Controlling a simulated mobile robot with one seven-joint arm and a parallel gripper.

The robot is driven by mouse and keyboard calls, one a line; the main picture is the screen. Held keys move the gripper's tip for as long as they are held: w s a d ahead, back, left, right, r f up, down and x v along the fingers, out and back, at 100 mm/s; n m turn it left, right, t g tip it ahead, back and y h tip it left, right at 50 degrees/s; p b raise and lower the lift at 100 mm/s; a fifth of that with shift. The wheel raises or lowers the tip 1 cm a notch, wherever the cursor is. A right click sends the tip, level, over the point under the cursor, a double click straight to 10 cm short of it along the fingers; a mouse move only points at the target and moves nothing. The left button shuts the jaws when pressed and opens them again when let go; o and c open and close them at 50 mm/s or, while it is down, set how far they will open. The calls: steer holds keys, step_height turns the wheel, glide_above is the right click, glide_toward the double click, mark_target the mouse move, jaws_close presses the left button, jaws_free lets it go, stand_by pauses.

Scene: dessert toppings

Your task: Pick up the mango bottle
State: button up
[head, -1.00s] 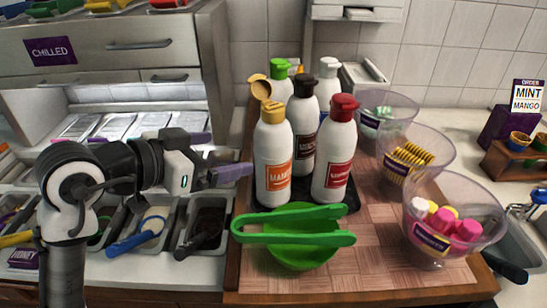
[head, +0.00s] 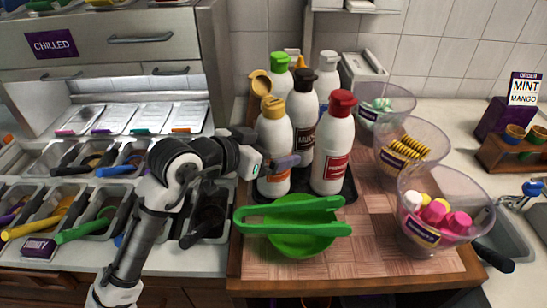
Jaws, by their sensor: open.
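The mango bottle (head: 274,130) is white with an orange label and an amber flip cap that is open. It stands upright at the front left of a bottle group on a dark tray (head: 345,192). The jaws are open.
A red-capped bottle (head: 333,150) and a black-capped bottle (head: 303,120) stand close to the right. Green tongs (head: 290,212) lie across a green bowl (head: 300,245) in front. Clear topping bowls (head: 470,215) line the board's right side. Topping bins (head: 205,215) are at the left.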

steer(key=shift+w+d+f, duration=0.25)
steer(key=shift+w+d, duration=0.15)
steer(key=shift+d, duration=0.1)
steer(key=shift+r, duration=0.1)
steer(key=c, duration=1)
steer(key=shift+c, duration=0.2)
steer(key=o, duration=0.4)
step_height(320, 180, up, 19)
steer(key=shift+f+b, duration=0.15)
steer(key=shift+b, duration=0.35)
steer(key=shift+r, duration=0.5)
steer(key=c, duration=0.4)
steer(key=shift+r, duration=0.25)
